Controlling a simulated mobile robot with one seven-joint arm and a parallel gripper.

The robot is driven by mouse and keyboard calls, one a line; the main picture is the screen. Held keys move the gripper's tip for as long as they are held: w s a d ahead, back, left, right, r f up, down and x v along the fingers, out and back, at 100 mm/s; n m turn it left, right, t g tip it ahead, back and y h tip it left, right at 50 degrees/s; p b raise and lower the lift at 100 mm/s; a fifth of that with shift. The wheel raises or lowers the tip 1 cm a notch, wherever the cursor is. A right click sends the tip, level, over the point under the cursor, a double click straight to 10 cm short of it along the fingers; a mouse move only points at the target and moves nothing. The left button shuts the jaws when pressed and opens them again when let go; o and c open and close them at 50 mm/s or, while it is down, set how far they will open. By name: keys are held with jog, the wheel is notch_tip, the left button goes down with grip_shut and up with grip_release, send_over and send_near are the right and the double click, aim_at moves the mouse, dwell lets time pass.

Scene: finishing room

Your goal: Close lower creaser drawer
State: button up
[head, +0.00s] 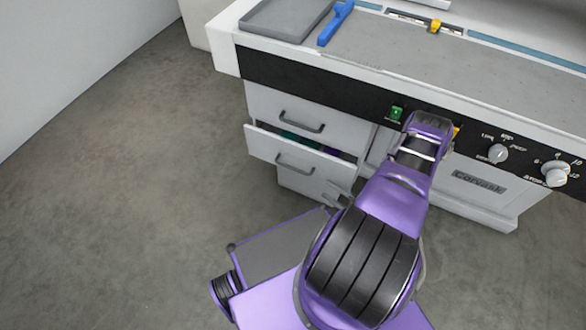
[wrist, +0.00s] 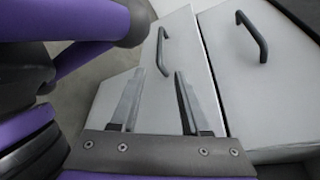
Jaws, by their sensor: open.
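The lower creaser drawer (head: 262,146) is pulled out from the white cabinet in the head view. Green and purple contents show inside it, and its front carries a dark bar handle (head: 293,166). In the wrist view its front (wrist: 185,85) and handle (wrist: 163,50) appear turned sideways. My gripper (wrist: 159,74) is open, with nothing between its fingers. Its fingers appear in front of the lower drawer's front, short of the handle; contact cannot be told. In the head view the gripper (head: 341,191) is at the drawer's right side, partly hidden by my arm.
The upper drawer (head: 270,103) is flush with the cabinet, above the open one. A black control strip (head: 345,92) with a green switch (head: 396,113) and knobs runs above. A grey tray (head: 285,17) and a blue tool (head: 336,22) lie on top. Floor at left is clear.

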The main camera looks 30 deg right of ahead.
aim_at(296, 169)
jog(key=b+x, duration=0.1)
jog(key=x, duration=1.6)
jog(key=shift+s+a+b, duration=0.15)
jog(key=shift+b, duration=0.25)
grip_shut()
dwell(0.4)
